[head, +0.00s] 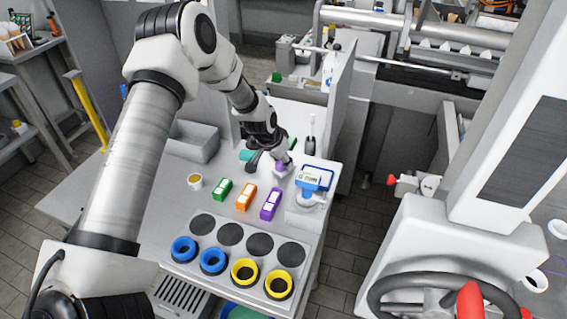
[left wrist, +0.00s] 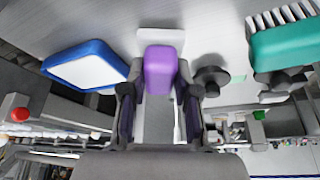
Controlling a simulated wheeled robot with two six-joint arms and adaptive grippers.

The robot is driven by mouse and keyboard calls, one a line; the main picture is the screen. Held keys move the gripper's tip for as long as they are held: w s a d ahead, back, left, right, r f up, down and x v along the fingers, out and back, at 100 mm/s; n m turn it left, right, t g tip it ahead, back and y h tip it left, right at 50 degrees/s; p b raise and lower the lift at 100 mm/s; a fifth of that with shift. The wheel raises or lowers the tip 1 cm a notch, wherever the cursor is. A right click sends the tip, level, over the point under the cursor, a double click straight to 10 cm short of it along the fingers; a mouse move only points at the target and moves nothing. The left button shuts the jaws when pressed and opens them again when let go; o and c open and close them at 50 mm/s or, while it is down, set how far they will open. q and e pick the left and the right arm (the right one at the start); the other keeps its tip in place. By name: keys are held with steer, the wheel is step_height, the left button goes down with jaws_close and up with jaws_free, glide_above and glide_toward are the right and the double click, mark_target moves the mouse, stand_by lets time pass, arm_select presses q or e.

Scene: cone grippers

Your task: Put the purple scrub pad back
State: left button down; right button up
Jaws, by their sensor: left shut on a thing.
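My left gripper (head: 276,163) is shut on the purple scrub pad (head: 282,167), at the back of the table beside the blue-framed device. In the left wrist view the purple pad (left wrist: 160,68) sits between the two fingers of my left gripper (left wrist: 160,92), with a pale flat piece (left wrist: 160,36) just beyond it. I cannot tell whether the pad touches that piece. The fingers hide part of the pad in the head view. My right gripper is not in view.
A blue-framed device (head: 313,178) stands close to the right, a teal brush (left wrist: 288,45) on the other side. Green (head: 222,189), orange (head: 245,197) and purple (head: 270,204) blocks stand in front. A rack (head: 205,249) holds blue and yellow rings. A grey bin (head: 194,141) stands left.

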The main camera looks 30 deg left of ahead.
mark_target(278, 165)
arm_select(q)
steer(key=shift+w+f, duration=0.15)
steer(key=shift+f, duration=0.3)
steer(key=shift+s+d+r, duration=0.15)
steer(key=shift+s+r, duration=0.05)
steer(key=shift+f, duration=0.25)
steer(key=c, duration=0.9)
jaws_free()
steer(key=shift+o, duration=0.2)
steer(key=p+v, duration=0.1)
steer(key=v, duration=0.1)
steer(key=p+v, duration=0.3)
steer(key=v, duration=0.2)
steer(key=shift+w+r, duration=0.15)
steer(key=shift+w, duration=0.1)
steer(key=v, duration=0.5)
steer(key=shift+s+r, duration=0.1)
steer(key=shift+s, duration=0.15)
